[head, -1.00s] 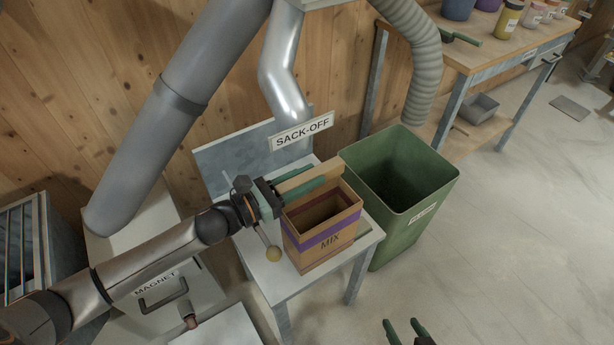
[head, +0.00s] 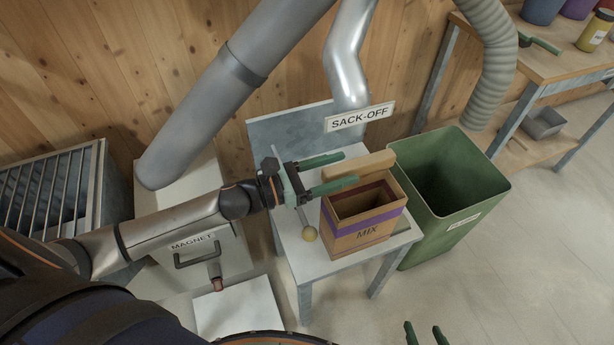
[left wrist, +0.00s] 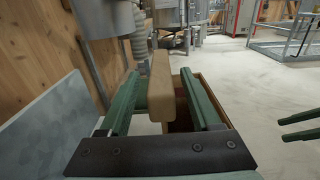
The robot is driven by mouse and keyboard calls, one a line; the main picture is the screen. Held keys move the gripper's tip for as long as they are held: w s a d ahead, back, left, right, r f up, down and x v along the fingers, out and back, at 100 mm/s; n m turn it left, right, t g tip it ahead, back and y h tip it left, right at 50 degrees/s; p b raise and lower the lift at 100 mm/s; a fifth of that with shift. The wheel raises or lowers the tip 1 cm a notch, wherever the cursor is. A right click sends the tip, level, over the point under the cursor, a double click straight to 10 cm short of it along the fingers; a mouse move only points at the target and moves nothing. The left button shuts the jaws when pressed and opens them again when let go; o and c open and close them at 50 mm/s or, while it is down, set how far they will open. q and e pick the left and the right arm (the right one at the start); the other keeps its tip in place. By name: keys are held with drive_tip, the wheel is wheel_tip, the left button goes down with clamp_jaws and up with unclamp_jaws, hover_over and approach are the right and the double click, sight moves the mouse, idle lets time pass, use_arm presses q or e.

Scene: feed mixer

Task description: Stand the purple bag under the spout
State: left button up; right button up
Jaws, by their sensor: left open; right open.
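The purple bag (head: 362,238), tan with a purple band and the word MIX, stands upright and open-topped on a small pale table (head: 290,245). A tan flap (head: 375,163) rises at its back edge. My left gripper (head: 350,168) is open at the bag's upper left. In the left wrist view the flap (left wrist: 161,85) lies between its green fingers, with visible gaps. My right gripper (head: 425,334) is open and empty at the bottom edge.
A green bin (head: 462,185) stands close to the right of the table. A box marked MAGNET (head: 215,262) is at left. Bare floor (head: 520,240) lies at right.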

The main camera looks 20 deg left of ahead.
use_arm(q)
drive_tip(key=v, duration=0.6)
drive_tip(key=shift+s+a, duration=0.2)
drive_tip(key=shift+s, duration=0.05)
drive_tip(key=shift+s+a+r, duration=0.1)
drive_tip(key=shift+s+a, duration=0.4)
drive_tip(key=shift+s, duration=0.05)
